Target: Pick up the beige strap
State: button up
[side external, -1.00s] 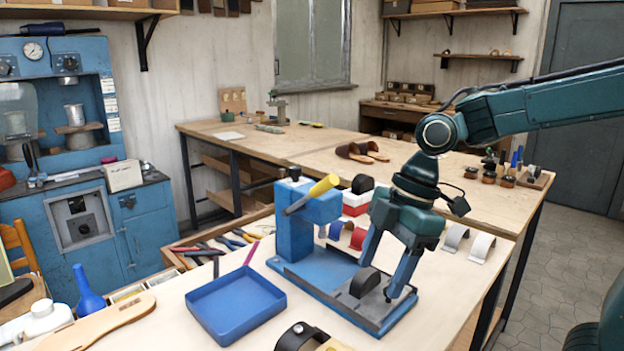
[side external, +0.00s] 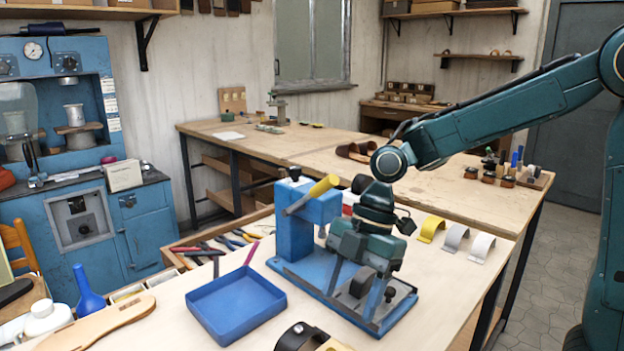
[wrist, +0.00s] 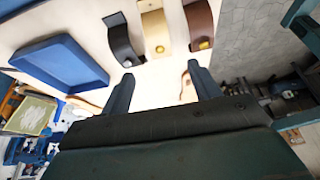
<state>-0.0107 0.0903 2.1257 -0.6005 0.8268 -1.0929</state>
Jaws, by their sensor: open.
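The beige strap (wrist: 156,30) is a curved band with a gold fitting at its near end, lying on the bench between a black strap (wrist: 121,42) and a brown strap (wrist: 199,25) in the wrist view. In the side view only a piece of the beige strap (side external: 334,346) shows at the bottom edge, beside the black strap (side external: 295,337). My gripper (wrist: 160,72) is open and empty, and the beige strap appears beyond the gap between its fingertips. In the side view my gripper (side external: 352,303) points down, overlapping the press base in the picture.
A blue hand press (side external: 296,230) with a yellow handle stands close to my gripper. A blue tray (side external: 235,303) lies left of it. Yellow, grey and white straps (side external: 456,238) lie at the right bench edge. A wooden sole (side external: 100,327) is at front left.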

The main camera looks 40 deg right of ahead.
aim_at(333, 349)
jog(key=shift+x, duration=2.85)
jog(key=shift+f, duration=0.15)
jog(key=shift+x, duration=2.3)
jog(key=shift+a+f, duration=0.1)
jog(key=shift+f, duration=0.1)
jog(key=shift+s, duration=0.15)
jog(key=c, duration=1.1)
jog(key=shift+r, duration=0.1)
